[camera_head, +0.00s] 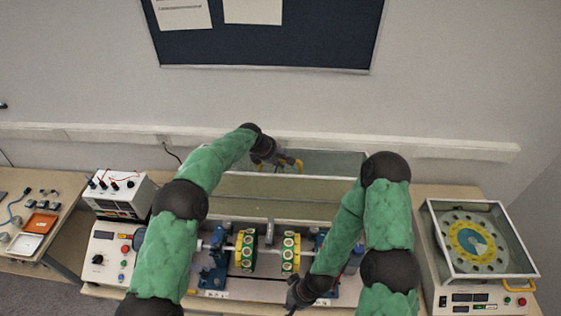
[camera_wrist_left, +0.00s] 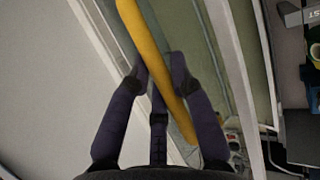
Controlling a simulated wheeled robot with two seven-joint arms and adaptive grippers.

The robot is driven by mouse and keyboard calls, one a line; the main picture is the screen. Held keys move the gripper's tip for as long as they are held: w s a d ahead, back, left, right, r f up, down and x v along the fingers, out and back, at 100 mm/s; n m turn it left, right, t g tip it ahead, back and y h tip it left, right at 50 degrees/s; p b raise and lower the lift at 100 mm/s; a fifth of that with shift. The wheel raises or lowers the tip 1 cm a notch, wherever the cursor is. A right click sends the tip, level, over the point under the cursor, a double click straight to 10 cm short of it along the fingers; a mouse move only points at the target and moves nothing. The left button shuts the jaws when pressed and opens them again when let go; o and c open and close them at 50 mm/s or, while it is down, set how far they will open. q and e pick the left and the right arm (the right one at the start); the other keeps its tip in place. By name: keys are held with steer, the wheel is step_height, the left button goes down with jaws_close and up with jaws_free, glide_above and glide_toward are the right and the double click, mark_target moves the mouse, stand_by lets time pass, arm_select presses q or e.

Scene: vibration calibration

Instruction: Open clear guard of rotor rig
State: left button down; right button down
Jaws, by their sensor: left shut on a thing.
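The clear guard (camera_head: 325,188) of the rotor rig stands raised at the back of the rig, near the wall. Its yellow handle (camera_head: 298,166) is at the guard's far upper part; it also crosses the left wrist view (camera_wrist_left: 150,50) as a long bar. My left gripper (camera_head: 284,161) is shut on this handle, its fingers on either side of the bar. The rotor shaft with yellow-green discs (camera_head: 246,250) between blue supports shows uncovered in front of the guard. My right gripper (camera_head: 298,297) is low at the rig's front edge; its fingers are too dark and small to read.
A control box (camera_head: 104,255) and a white power supply (camera_head: 120,196) stand left of the rig. A covered disc machine (camera_head: 431,238) stands at the right. A side table with an orange tray (camera_head: 40,223) is at far left. The wall is close behind the guard.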

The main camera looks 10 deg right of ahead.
arm_select(q)
steer(key=shift+s+f, duration=0.2)
steer(key=shift+f, duration=0.15)
steer(key=c, duration=1.1)
jaws_free()
steer(key=shift+w+r, duration=0.1)
steer(key=shift+r, duration=0.05)
steer(key=shift+a+r, duration=0.2)
steer(key=shift+r, duration=0.25)
steer(key=v, duration=1.1)
steer(key=shift+a, duration=0.1)
steer(key=shift+f, duration=0.1)
